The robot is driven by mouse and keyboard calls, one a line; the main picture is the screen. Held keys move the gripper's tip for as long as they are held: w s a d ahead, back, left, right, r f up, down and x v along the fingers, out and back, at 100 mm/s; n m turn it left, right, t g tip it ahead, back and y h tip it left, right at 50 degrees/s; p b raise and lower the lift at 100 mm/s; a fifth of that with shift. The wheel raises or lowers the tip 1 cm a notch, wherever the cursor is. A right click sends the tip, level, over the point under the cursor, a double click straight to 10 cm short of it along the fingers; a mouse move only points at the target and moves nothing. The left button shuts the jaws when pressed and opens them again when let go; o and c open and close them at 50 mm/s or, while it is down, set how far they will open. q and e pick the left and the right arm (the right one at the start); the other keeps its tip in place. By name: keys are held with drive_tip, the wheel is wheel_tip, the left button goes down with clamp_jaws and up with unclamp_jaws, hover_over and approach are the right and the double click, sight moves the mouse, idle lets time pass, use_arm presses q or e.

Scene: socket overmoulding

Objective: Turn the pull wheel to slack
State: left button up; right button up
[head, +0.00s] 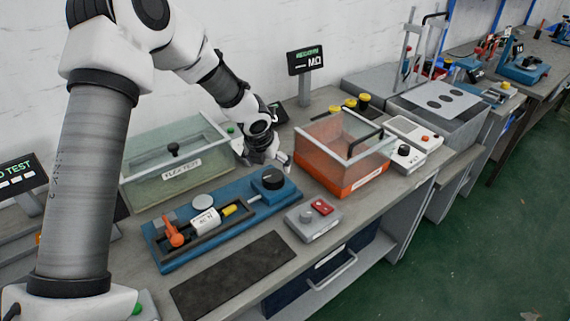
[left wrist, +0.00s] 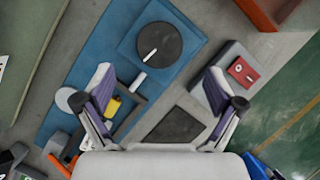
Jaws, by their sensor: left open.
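The pull wheel (head: 272,178) is a black round knob at the right end of a long blue fixture (head: 158,256) on the bench. In the left wrist view the wheel (left wrist: 168,38) shows from above, with a white pointer line on its face, on a square blue base. My left gripper (head: 278,163) is just above and behind the wheel. In the left wrist view its two fingers (left wrist: 160,84) are spread wide, with nothing between them, and the wheel lies beyond the fingertips. My right gripper is not in view.
An orange clear-walled box (head: 350,182) is to the right. A grey box with a red switch (head: 321,207) and a dark mat (head: 232,275) lie in front.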

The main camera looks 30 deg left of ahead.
sight(272, 176)
use_arm(q)
drive_tip(key=x, duration=0.7)
drive_tip(key=shift+w+a+f, duration=0.1)
drive_tip(key=shift+w+f, duration=0.05)
drive_tip(key=shift+s+r, duration=0.3)
drive_tip(key=c, duration=1.2)
